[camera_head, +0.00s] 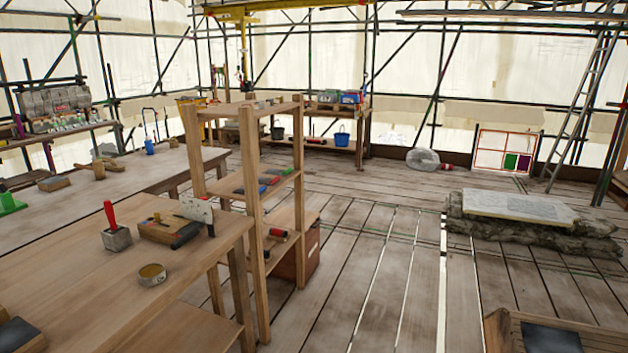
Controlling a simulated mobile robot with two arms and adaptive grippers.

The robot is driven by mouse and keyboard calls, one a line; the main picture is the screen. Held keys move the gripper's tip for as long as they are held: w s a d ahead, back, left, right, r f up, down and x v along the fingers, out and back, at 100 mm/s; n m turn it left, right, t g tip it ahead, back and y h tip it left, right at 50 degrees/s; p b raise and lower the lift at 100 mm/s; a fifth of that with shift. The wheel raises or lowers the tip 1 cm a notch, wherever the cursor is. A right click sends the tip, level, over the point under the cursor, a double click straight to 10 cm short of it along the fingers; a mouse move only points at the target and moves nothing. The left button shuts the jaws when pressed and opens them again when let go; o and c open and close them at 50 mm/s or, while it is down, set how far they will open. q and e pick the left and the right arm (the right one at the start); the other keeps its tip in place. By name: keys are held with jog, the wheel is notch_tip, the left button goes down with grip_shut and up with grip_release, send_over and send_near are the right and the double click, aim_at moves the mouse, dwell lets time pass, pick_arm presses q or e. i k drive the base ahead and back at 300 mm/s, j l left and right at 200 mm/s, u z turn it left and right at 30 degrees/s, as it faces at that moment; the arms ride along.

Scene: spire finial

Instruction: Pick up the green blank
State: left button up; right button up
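A bright green object (9,202) sits on the long wooden table at the left edge of the picture. It has a flat base with a smaller raised part, and the frame cuts off its left side. I cannot tell whether it is the green blank. Neither of my grippers is in view.
A near workbench (110,285) holds a red-handled tool in a grey block (116,239), a wooden block with tools (170,230) and a round tin (152,275). A wooden shelf rack (258,225) stands beside it. Plank floor (380,265) lies open right of it, before a stone slab (520,206).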

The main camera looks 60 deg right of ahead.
aim_at(279, 171)
jog(key=l+z, duration=0.25)
jog(key=i+l+z, duration=0.1)
jog(key=l+z, duration=0.15)
jog(key=l, duration=0.2)
jog(key=i+l+z, duration=0.1)
jog(key=l+z, duration=0.2)
jog(key=i+l+z, duration=0.25)
jog(key=i+l, duration=0.1)
jog(key=l, duration=0.2)
jog(key=i+l, duration=0.1)
jog(key=l, duration=0.45)
jog(key=i, duration=0.05)
